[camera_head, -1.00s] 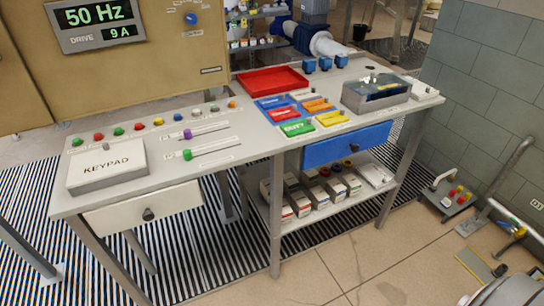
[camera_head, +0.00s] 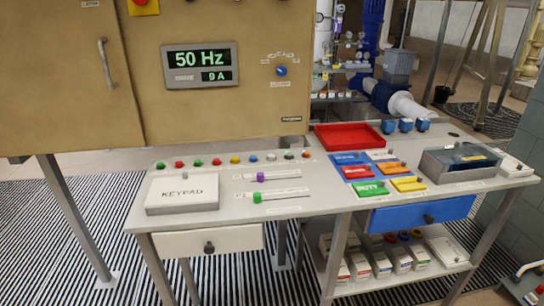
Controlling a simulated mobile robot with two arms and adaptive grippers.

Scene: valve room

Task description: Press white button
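A row of small coloured push buttons runs along the back edge of the grey bench, below the cabinet. The white button (camera_head: 271,156) is in the right part of this row, just right of a blue button (camera_head: 253,158). A dark button (camera_head: 288,155) and an orange one (camera_head: 306,154) are to its right. Green, red and yellow buttons are to its left. Nothing covers the white button. Neither of my grippers is in view.
The cabinet (camera_head: 240,115) stands behind the buttons.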

